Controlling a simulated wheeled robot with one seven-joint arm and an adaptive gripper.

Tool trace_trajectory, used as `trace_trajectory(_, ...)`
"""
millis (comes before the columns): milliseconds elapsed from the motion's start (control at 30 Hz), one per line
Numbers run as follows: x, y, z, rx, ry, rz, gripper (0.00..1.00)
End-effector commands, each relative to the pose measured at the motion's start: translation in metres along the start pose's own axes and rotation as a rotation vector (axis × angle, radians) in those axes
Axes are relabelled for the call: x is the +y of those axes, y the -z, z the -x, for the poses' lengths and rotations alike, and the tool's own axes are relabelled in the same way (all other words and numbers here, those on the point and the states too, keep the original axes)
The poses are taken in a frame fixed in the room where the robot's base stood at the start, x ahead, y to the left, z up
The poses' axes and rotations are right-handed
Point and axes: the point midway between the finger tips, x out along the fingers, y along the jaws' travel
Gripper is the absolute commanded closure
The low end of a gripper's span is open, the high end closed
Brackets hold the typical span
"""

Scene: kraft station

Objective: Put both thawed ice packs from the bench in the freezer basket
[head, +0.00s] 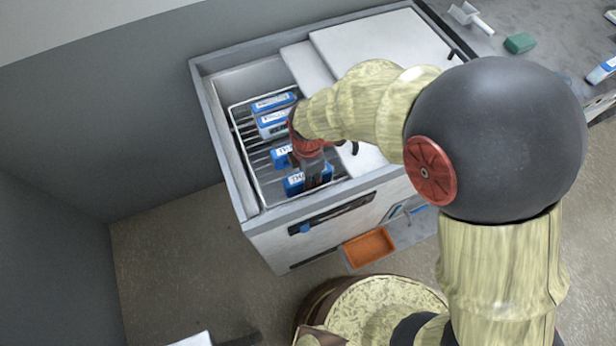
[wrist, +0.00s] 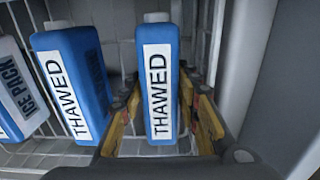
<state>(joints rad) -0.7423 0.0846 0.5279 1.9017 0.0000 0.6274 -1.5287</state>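The freezer basket (head: 243,141) is a wire basket inside the open chest freezer. Two blue packs labelled THAWED stand in it. My gripper (head: 316,174) is down in the basket at its front end, over the front thawed pack (head: 294,186). In the wrist view this thawed pack (wrist: 159,85) stands upright between my gripper's fingers (wrist: 162,108), with narrow gaps beside the lower finger pads. The fingers look open; contact at the tips is hard to judge. The other thawed pack (wrist: 70,80) leans slightly, left of the fingers; it also shows in the head view (head: 280,157).
More ice packs (head: 272,112) stand at the basket's back; one shows at the wrist view's left (wrist: 18,88). The freezer wall (wrist: 245,60) is close right of my gripper. White lids (head: 375,45) cover the freezer's right part. The bench holds a scoop (head: 470,17) and green block (head: 520,43).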

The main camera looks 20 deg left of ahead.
Motion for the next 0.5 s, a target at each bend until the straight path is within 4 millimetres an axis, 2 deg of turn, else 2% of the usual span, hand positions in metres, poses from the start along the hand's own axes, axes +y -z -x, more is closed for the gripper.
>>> trace_trajectory(333, 0.000, 0.000, 0.002, 0.000, 0.000, 0.000, 0.64)
trace_trajectory(500, 0.001, 0.000, 0.020, 0.000, -0.003, 0.000, 0.64)
